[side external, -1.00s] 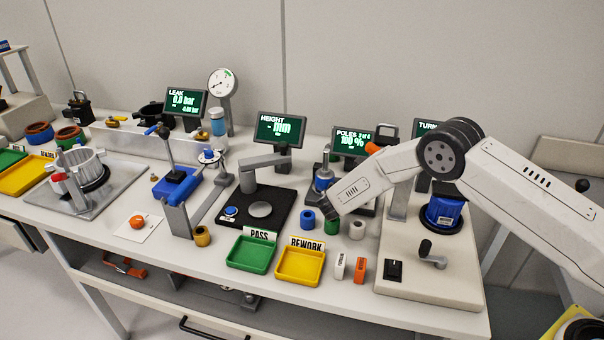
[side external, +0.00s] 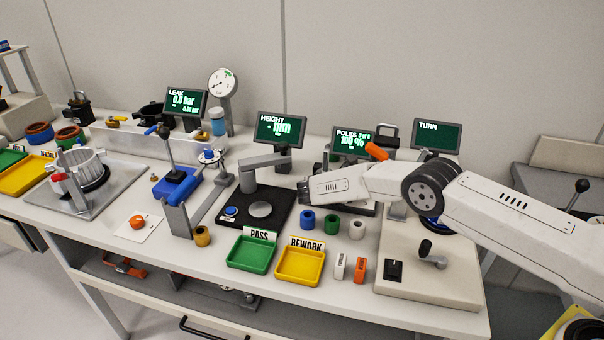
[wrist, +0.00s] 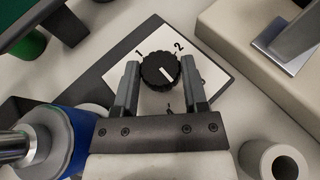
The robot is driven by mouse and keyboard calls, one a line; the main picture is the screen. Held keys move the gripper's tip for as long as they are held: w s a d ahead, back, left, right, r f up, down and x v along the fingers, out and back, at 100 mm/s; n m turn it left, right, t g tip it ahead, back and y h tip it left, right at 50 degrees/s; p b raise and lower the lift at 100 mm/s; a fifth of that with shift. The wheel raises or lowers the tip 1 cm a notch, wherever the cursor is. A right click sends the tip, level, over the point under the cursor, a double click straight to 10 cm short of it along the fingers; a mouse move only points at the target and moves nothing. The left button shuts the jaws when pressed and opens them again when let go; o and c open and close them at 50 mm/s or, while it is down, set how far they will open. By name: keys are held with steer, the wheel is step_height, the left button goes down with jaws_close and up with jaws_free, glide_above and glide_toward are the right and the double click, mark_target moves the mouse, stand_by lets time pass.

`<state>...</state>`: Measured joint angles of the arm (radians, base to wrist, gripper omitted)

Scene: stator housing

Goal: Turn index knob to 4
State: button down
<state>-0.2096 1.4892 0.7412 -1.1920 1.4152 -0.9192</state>
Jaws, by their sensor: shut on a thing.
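The index knob (wrist: 160,71) is black, round and ridged, with a short white pointer line. It sits on a white dial plate (wrist: 213,73) in the wrist view. The digits 1 and 2 show on the plate's far side; other marks are partly covered. The pointer line slants toward the lower right of the picture, away from 1 and 2. My gripper (wrist: 160,66) is shut on the knob, one finger on each side. In the side view my arm hides the knob and the fingers.
A blue part with a metal shaft (wrist: 60,138) stands close left of my gripper in the wrist view. A pale ring (wrist: 272,163) lies at lower right, and a beige base (wrist: 255,32) at upper right. Small sleeves (side external: 332,223) stand near my wrist in the side view.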

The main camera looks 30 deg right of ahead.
steer(key=shift+m+g, duration=0.4)
steer(key=shift+g, duration=0.1)
steer(key=shift+c, duration=0.6)
jaws_free()
steer(key=shift+a, duration=0.1)
steer(key=shift+v, duration=3.8)
